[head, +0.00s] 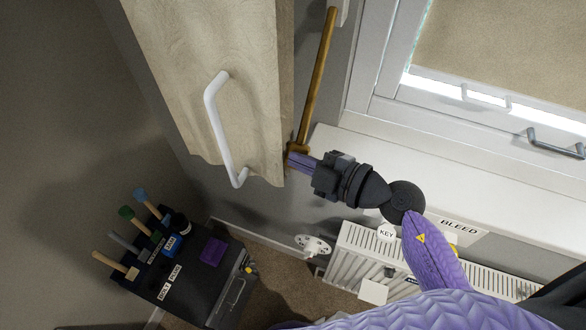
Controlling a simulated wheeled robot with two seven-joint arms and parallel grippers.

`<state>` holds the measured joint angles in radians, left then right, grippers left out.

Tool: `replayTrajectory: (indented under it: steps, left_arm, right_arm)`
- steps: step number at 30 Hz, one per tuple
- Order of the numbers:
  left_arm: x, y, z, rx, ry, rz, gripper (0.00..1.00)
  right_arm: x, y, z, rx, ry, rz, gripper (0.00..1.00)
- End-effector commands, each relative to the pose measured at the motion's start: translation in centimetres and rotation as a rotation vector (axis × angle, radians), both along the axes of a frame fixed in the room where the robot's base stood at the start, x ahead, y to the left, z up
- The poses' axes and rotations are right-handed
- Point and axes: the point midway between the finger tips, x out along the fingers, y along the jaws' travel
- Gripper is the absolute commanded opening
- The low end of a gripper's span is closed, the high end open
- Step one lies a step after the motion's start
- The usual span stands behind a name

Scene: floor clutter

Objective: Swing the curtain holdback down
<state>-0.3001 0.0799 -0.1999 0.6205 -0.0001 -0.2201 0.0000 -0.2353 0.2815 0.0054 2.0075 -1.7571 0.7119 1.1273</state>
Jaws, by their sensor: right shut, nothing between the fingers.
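A long brass-coloured bar (319,75), which looks like the curtain holdback, stands steeply along the wall between the curtain and the window. Its upper end is near a white bracket at the top edge, and its lower end has a thicker brass piece. The beige curtain (225,60) hangs just left of it. My right gripper (293,160) is shut and empty, its purple fingertips at the bar's lower end, by the curtain's edge. I cannot tell whether they touch the bar. My left gripper is not in view.
A white U-shaped bar (217,125) stands in front of the curtain. The window sill (470,165) and white radiator (350,245) are at the right. A dark tool box (205,285) with several handles sits on the floor lower left.

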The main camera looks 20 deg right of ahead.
Motion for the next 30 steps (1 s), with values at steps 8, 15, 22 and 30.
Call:
replayTrajectory:
  steps: [8,15,22,30]
  left_arm:
    - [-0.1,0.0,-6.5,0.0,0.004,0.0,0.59]
    - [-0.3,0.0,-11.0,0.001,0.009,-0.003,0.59]
    - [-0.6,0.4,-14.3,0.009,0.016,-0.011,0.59]
    - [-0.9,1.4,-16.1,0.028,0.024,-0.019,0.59]
  right_arm:
    - [3.9,-2.9,-4.8,-0.154,-0.209,0.0,0.0]
    - [7.3,-5.3,-6.6,-0.27,-0.369,-0.001,0.0]
    - [9.7,-7.1,-7.2,-0.35,-0.479,-0.001,0.0]
    - [11.3,-8.2,-7.1,-0.398,-0.546,0.0,0.0]
